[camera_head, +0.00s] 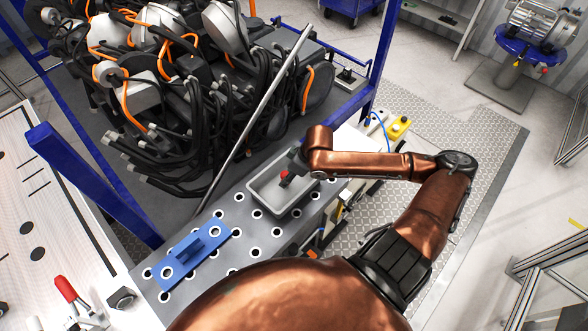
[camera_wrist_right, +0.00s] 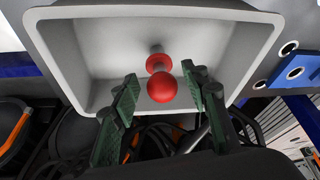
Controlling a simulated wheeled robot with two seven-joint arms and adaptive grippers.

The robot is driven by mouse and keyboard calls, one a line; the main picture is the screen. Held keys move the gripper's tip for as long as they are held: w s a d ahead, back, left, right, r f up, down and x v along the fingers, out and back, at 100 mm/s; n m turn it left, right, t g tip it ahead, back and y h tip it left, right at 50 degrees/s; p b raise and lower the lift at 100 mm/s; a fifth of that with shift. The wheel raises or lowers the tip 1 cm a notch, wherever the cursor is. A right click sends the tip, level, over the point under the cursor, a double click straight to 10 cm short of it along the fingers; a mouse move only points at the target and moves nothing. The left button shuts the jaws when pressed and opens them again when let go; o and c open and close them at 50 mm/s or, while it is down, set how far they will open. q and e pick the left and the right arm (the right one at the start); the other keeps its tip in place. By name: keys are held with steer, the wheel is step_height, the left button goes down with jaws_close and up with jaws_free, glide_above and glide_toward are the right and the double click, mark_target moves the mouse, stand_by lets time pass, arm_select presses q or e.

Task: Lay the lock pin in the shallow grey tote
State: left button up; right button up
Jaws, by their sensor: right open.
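The shallow grey tote (camera_head: 265,194) stands on the perforated deck in the head view, and its inside fills the top of the right wrist view (camera_wrist_right: 95,45). The lock pin has a red ball knob (camera_wrist_right: 161,87), a red collar and a short silver part beyond it. It is inside the tote's outline, and its red part also shows in the head view (camera_head: 286,174). My right gripper (camera_wrist_right: 163,80) is over the tote with its green-padded fingers apart on either side of the knob, with gaps visible. Whether the pin rests on the tote floor is hard to tell. My left gripper is not in view.
A blue plate with a raised handle (camera_head: 190,255) lies on the deck left of the tote. A long metal bar (camera_head: 258,108) slants up behind the tote, before a mass of black and orange cables (camera_head: 190,130). A blue post (camera_head: 85,180) rises at the left.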

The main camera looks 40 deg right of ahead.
steer(key=p+v, duration=0.1)
steer(key=v, duration=0.9)
steer(key=shift+s+r, duration=0.25)
steer(key=shift+r, duration=0.1)
